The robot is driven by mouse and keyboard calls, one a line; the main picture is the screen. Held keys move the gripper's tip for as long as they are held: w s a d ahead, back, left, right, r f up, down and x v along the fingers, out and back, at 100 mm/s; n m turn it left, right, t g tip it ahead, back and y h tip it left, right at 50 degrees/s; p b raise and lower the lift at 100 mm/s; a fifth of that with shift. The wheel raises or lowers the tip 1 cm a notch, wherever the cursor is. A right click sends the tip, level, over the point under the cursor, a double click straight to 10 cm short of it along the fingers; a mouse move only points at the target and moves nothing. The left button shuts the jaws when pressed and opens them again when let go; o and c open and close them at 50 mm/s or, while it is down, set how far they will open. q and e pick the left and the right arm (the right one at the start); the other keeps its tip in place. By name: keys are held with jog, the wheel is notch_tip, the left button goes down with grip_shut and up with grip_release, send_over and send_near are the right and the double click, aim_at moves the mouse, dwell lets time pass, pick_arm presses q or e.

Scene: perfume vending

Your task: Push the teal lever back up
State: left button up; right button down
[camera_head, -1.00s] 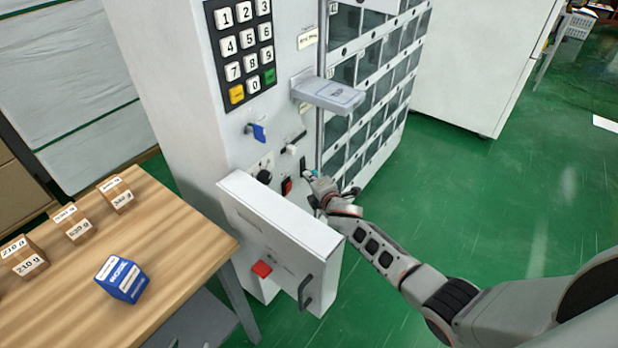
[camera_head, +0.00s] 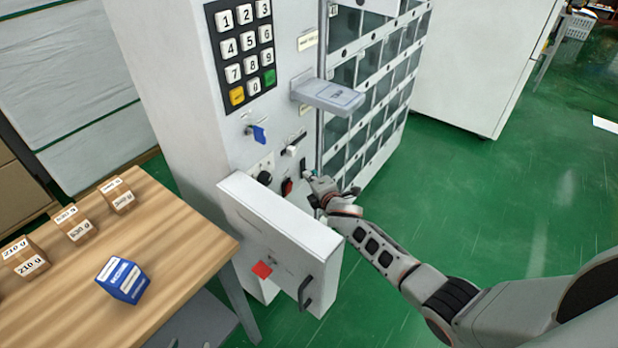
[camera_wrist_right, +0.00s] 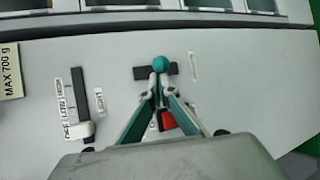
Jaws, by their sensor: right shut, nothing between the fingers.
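The teal lever's round knob (camera_wrist_right: 160,64) shows in the right wrist view over a short black slot (camera_wrist_right: 140,73). More of the slot is visible to the left of the knob than to its right. My right gripper (camera_wrist_right: 159,82) is shut and empty, its fingertips right at the knob. Whether they touch it is unclear. In the head view my right gripper (camera_head: 317,181) reaches the machine's front panel from the right, and only a small speck of teal (camera_head: 311,174) shows there. The fingertips partly cover the lever's base. My left gripper is not in view.
A white drawer (camera_head: 280,225) sticks out just below and left of the gripper. A grey shelf (camera_head: 327,96) juts out above. The panel also carries a blue lever (camera_head: 260,133), a white slider (camera_wrist_right: 80,130) and a red switch (camera_wrist_right: 167,121). A wooden table (camera_head: 180,240) stands left.

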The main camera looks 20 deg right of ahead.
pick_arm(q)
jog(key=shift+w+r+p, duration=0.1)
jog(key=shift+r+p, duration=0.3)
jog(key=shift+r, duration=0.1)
pick_arm(e)
jog(key=shift+w+d+r, duration=0.1)
jog(key=shift+w+r, duration=0.1)
jog(key=shift+r, duration=0.35)
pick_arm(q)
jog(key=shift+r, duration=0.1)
pick_arm(e)
jog(key=shift+r, duration=0.1)
